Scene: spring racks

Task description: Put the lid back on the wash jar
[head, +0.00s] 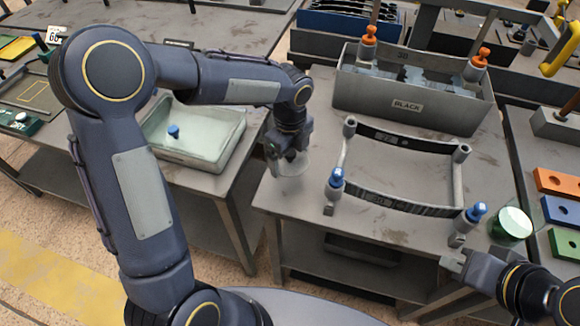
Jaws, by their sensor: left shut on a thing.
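My left gripper (287,153) is over the left end of the middle table. It is shut on a clear, glassy round thing (293,168), partly hidden by the gripper; I cannot tell whether this is the lid or the jar.
A curved rack frame (405,203) with blue-topped clamps stands mid-table. Behind it is a grey bin marked BLACK (405,107) with orange-knobbed posts. A pale tray (200,150) with a blue knob is on the left table. Coloured blocks (560,210) lie at right.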

